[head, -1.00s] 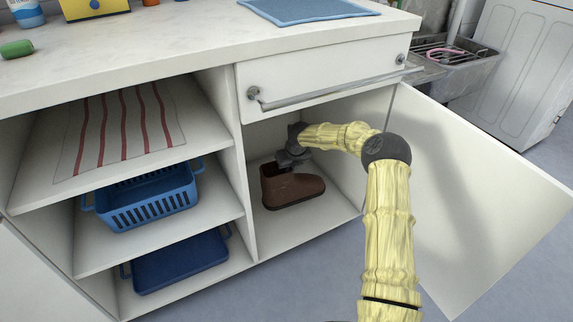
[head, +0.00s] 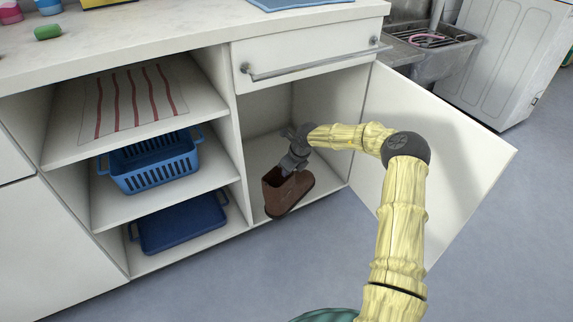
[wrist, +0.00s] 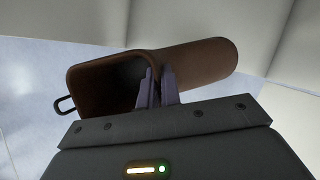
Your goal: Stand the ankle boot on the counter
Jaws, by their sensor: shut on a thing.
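The brown ankle boot (head: 286,192) is at the front of the open lower right cupboard compartment. It is tilted, with its open top facing up and left and its dark sole edge to the lower right. My gripper (head: 289,170) is shut on the boot's upper rim. In the wrist view the fingers (wrist: 155,88) pinch the shaft wall, with the boot opening to the left, the toe to the right and a pull loop at the far left. The counter (head: 180,32) is above the cupboard.
A blue cloth (head: 285,3) and a green item (head: 47,32) lie on the counter. The left shelves hold a striped cloth (head: 130,97), a blue basket (head: 155,165) and a blue tray (head: 180,222). The open door (head: 435,150) stands right of my arm, and a drawer with a bar handle (head: 315,65) is above.

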